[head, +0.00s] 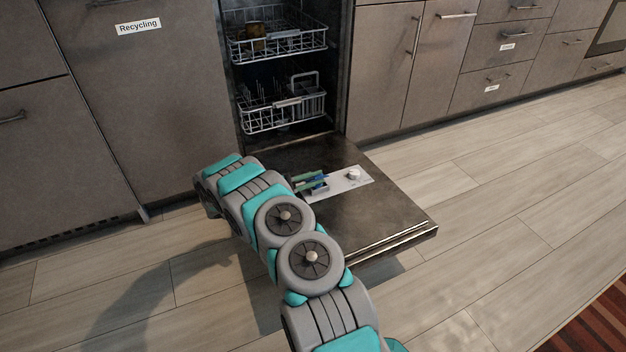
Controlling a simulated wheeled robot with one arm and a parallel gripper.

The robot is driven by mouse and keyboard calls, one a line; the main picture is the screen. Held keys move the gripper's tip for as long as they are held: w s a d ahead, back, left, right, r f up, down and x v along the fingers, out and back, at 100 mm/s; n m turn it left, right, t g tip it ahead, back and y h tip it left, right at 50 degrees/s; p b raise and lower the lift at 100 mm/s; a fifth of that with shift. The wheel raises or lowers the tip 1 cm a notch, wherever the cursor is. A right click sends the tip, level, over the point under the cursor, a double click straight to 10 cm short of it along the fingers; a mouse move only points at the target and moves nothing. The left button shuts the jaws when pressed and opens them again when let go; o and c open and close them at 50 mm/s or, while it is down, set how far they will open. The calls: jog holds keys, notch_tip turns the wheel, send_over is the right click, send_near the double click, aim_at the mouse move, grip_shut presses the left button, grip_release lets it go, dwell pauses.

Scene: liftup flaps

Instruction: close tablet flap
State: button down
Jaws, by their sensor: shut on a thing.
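The dishwasher door (385,218) is folded down and lies flat, low above the floor. A pale dispenser panel (340,187) is set in its inner face, with a round white cap (353,175) at its right end. At the panel's left end is the tablet compartment (318,188), with small green and blue parts around it. The tablet flap is too small to tell apart from these parts, so its angle is unclear. My grey and teal arm reaches up from the bottom and bends down at the door's left side. My gripper cannot be made out; the arm likely covers it.
The upper rack (278,45) and lower rack (283,112) sit inside the dishwasher. Dark cabinets stand on both sides, one labelled Recycling (139,26). The wooden floor (500,190) right of the door is clear. A striped rug (600,325) lies at the lower right.

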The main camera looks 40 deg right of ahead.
jog(key=shift+s+a+f+m+b, duration=0.1)
jog(key=shift+s+f+m+b, duration=0.2)
jog(key=shift+m+b, duration=0.45)
jog(key=shift+m, duration=0.25)
jog(key=c, duration=0.8)
grip_release()
jog(key=shift+f, duration=0.1)
jog(key=shift+c, duration=0.2)
